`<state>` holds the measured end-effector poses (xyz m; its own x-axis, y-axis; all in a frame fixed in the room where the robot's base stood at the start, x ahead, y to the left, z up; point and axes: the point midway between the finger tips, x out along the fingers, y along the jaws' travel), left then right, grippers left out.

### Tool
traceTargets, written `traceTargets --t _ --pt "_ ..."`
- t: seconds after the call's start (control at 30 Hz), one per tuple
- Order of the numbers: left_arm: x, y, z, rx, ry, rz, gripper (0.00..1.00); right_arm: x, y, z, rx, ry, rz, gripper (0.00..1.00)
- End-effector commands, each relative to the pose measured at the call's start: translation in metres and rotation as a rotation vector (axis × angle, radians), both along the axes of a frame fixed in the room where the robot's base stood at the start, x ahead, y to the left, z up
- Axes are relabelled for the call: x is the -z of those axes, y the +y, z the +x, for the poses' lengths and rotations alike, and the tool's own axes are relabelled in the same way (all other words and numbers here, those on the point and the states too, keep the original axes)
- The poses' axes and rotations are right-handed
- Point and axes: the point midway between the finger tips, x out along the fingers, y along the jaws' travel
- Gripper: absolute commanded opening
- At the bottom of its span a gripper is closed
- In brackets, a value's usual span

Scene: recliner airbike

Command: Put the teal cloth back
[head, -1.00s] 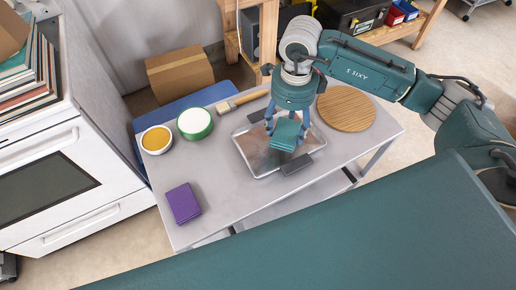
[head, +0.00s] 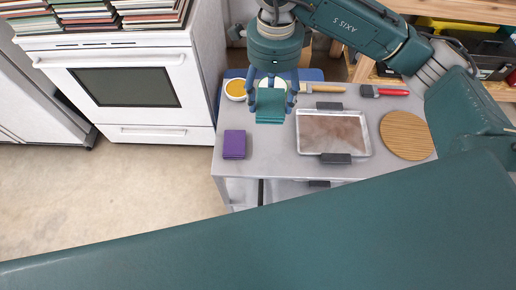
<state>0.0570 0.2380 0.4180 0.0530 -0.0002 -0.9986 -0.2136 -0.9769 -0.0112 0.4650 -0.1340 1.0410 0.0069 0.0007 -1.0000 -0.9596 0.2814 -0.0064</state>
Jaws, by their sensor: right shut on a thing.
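A folded teal cloth (head: 270,105) is held in my right gripper (head: 271,92), whose fingers are shut on it. The gripper comes down from the top of the head view and holds the cloth over the table, in front of the green-rimmed white bowl, which it partly hides. I cannot tell the exact height above the table. A folded purple cloth (head: 234,144) lies on the grey table (head: 262,165) at its left end. My left gripper is not in view.
A metal tray (head: 335,148) with dark handles lies right of the cloth, beside a round wooden board (head: 406,135). A yellow-filled bowl (head: 236,89), a brush (head: 322,88) and a red-handled tool (head: 385,91) lie along the back. A white oven (head: 122,90) stands left.

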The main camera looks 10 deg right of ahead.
Motion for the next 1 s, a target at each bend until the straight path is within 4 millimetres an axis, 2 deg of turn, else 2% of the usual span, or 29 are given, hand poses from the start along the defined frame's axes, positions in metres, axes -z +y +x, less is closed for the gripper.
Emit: traceTargets --t 0.13,0.3,0.4,0.6,0.8,1.0 --pt "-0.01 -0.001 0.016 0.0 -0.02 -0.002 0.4 0.021 0.0 -0.002 -0.003 0.007 -0.003 0.41" --pt "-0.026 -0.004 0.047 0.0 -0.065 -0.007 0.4 0.067 0.0 -0.002 -0.001 0.01 -0.003 0.41" --pt "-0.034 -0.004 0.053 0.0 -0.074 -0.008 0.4 0.093 0.0 -0.002 -0.001 0.009 -0.003 0.41" --pt "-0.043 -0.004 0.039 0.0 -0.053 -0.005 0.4 0.138 0.0 -0.001 -0.002 0.005 -0.002 0.41" --pt "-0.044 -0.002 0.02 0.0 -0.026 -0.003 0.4 0.157 0.0 0.0 -0.003 0.002 -0.002 0.41" --pt "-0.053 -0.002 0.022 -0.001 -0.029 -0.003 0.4 0.186 0.001 -0.001 -0.002 0.005 -0.002 0.41"
